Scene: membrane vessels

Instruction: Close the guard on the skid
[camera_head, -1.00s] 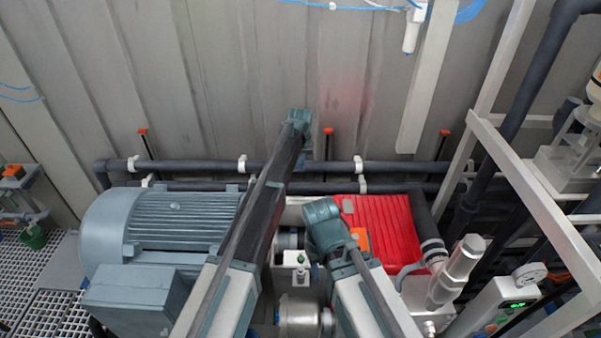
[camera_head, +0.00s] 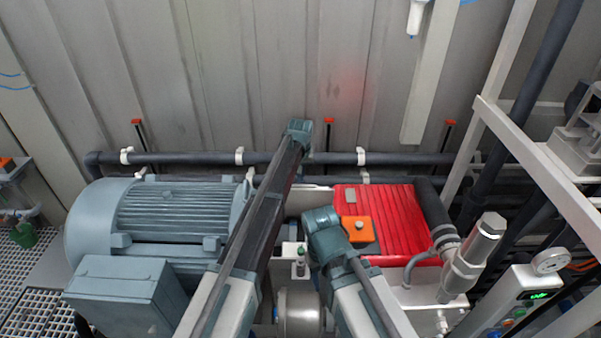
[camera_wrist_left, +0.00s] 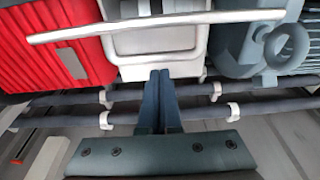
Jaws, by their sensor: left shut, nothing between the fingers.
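A silver bar (camera_wrist_left: 150,25) crosses the top of the left wrist view in front of a pale framed part (camera_wrist_left: 155,42), between the red ribbed housing and the grey-blue motor; I cannot tell whether it belongs to the guard. My left gripper (camera_wrist_left: 160,73) is shut and empty, its teal fingers pointing toward that framed part, with the bar beyond the tips. In the head view the teal end (camera_head: 300,135) of my left arm is near the back pipes. My arms hide much of the middle of the skid. My right gripper's fingers do not show.
Dark pipes (camera_head: 205,158) run along the back wall. A pale frame (camera_head: 535,165) and a gauge panel (camera_head: 520,300) stand at the right.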

